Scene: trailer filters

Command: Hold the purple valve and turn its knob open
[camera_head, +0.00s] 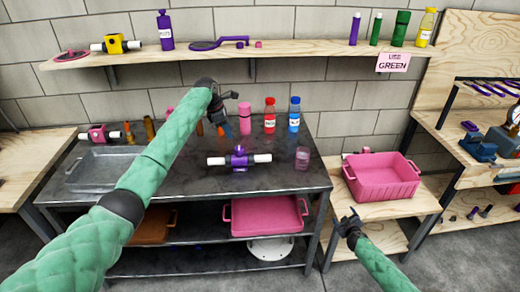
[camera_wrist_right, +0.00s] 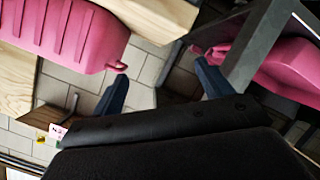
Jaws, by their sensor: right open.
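The purple valve (camera_head: 238,160) lies on the dark metal table, with a white pipe end on each side and a small purple knob (camera_head: 239,149) on top. My left gripper (camera_head: 228,115) hangs above the table, just behind and left of the valve, apart from it. Its fingers are small and dark here, and I cannot tell how far apart they are. My right gripper (camera_head: 347,222) is low in front of the side bench, right of the table and away from the valve. In the right wrist view its two blue fingers (camera_wrist_right: 161,85) are spread with nothing between them.
The dark table (camera_head: 200,185) also holds a grey tray (camera_head: 100,170), a red bottle (camera_head: 269,115), a blue bottle (camera_head: 294,114) and a pink cup (camera_head: 302,158). A pink crate (camera_head: 382,180) stands on the side bench near my right gripper. The tabletop in front of the valve is clear.

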